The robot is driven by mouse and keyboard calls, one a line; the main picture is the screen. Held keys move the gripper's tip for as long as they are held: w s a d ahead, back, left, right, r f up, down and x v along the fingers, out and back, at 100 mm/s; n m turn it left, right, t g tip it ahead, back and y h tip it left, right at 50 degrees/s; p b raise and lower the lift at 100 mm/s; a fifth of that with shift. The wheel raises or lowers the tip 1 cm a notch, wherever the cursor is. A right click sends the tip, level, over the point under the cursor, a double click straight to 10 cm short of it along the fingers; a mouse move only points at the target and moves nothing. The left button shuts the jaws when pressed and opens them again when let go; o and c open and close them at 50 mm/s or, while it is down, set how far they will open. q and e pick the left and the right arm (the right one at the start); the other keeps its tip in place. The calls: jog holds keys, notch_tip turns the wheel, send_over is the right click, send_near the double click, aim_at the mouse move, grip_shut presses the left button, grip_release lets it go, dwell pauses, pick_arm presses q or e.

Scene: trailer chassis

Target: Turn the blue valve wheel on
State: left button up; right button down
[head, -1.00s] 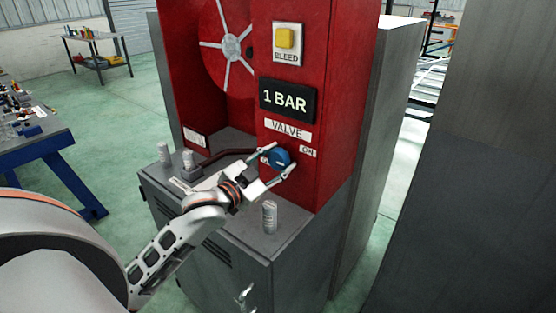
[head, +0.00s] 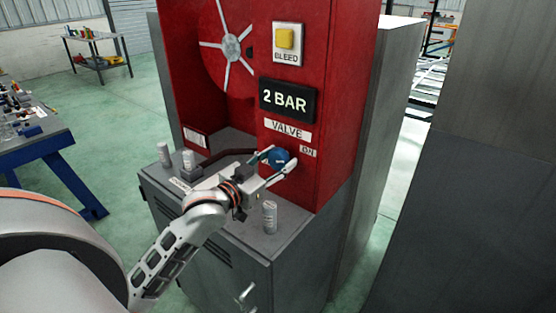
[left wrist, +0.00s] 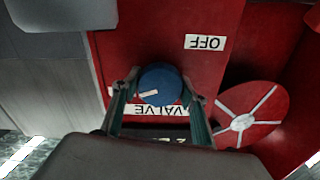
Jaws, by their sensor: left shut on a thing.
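The blue valve wheel (head: 281,155) is on the front of the red panel, under the VALVE label (head: 287,130). My left gripper (head: 279,158) is shut on the wheel, one finger on each side. The left wrist view shows the wheel (left wrist: 160,80) between the fingertips (left wrist: 160,86). In that view its white pointer mark lies toward the left, away from the upside-down OFF label (left wrist: 206,42). The ON label (head: 307,152) is right of the wheel in the head view. The black display (head: 287,101) reads 2 BAR. My right gripper is not in view.
A yellow BLEED button (head: 285,38) is above the display. A small grey can (head: 270,217) stands on the cabinet top close to my left wrist, and two more (head: 163,155) stand at the left. A red reel (head: 228,50) is behind. A tall grey panel (head: 460,170) is at the right.

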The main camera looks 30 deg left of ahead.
pick_arm(q)
jog(key=o, duration=1.1)
jog(key=s, duration=0.8)
jog(key=s+a, duration=0.1)
jog(key=s, duration=0.3)
